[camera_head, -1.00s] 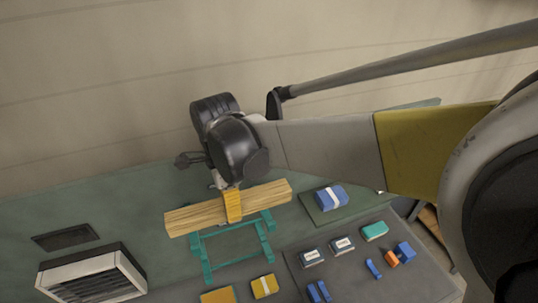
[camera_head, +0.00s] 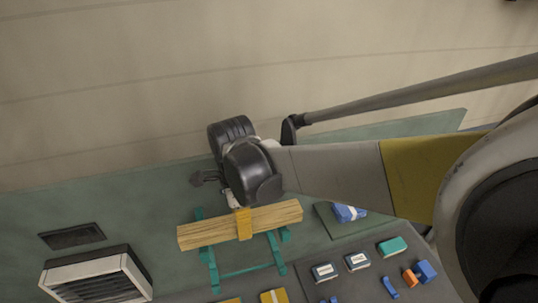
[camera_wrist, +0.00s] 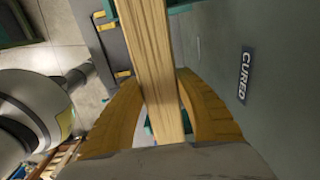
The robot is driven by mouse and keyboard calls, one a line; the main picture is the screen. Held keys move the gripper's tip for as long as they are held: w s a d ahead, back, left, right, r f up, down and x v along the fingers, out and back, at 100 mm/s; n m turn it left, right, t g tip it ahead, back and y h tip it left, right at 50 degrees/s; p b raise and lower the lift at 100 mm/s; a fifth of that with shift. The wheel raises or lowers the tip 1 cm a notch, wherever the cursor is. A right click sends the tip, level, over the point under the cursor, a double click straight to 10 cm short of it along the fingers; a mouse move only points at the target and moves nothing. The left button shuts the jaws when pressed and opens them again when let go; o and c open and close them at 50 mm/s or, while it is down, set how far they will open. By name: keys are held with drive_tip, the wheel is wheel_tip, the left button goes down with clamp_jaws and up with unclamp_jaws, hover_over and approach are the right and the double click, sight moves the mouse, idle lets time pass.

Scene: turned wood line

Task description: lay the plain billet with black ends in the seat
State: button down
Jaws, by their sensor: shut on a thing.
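My gripper (camera_head: 244,224) has its orange fingers shut around the middle of a plain wooden billet (camera_head: 205,235). The billet lies crosswise over a teal stand with two side rails (camera_head: 212,275), which looks like the seat. I cannot tell whether the billet touches the stand or hangs just above it. No black shows on the billet's ends in the head view; the end faces are not clear. In the wrist view the billet (camera_wrist: 146,45) runs between both fingers (camera_wrist: 160,95), with bits of teal stand (camera_wrist: 150,126) beside it.
A blue block with a white band (camera_head: 346,212) sits on a mat to the right. A dark grey mat (camera_head: 350,288) holds several small blocks. A white vented box (camera_head: 95,278) stands at the left.

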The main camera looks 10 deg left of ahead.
drive_tip(key=shift+f, duration=0.2)
drive_tip(key=c, duration=0.9)
unclamp_jaws()
drive_tip(key=shift+o, duration=0.2)
